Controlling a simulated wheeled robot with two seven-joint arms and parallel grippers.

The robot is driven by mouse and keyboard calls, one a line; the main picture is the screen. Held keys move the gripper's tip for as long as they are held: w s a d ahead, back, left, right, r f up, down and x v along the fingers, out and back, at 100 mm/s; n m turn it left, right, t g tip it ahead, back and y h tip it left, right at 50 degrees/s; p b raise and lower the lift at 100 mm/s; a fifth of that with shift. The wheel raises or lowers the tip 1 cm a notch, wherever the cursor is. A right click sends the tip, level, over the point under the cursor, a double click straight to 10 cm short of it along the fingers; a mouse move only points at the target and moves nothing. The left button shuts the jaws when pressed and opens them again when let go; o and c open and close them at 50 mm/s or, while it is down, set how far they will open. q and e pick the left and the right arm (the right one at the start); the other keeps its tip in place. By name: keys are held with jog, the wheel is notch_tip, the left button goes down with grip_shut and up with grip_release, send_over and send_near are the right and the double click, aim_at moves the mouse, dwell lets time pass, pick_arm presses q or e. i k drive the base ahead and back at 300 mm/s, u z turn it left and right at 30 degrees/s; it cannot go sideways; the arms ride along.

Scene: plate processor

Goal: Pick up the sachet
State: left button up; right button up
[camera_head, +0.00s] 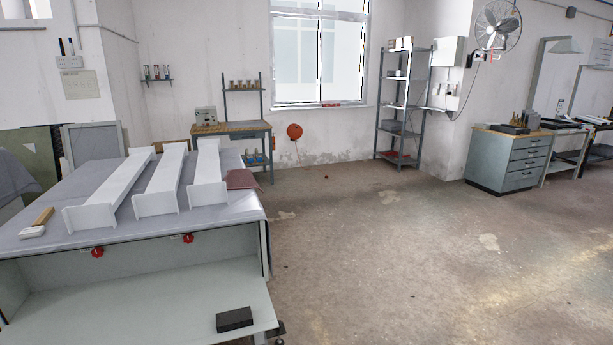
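I cannot surely make out a sachet in the head view. A flat dark red item (242,179) lies at the right edge of the grey-topped machine (235,208); I cannot tell whether it is a sachet. A small black block (234,319) lies on the machine's pale lower shelf, near its front right corner. Neither of my grippers is in view.
Several long white channel-shaped pieces lie on the machine, one in the middle (161,180). A brush-like item (37,222) lies at its left. Open floor (400,250) stretches right. A workbench (235,128), shelving rack (403,105) and drawer cabinet (507,165) stand further back.

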aim_at(36, 231)
jog(key=u, duration=1.75)
jog(key=i, duration=1.6)
jog(key=z, duration=0.7)
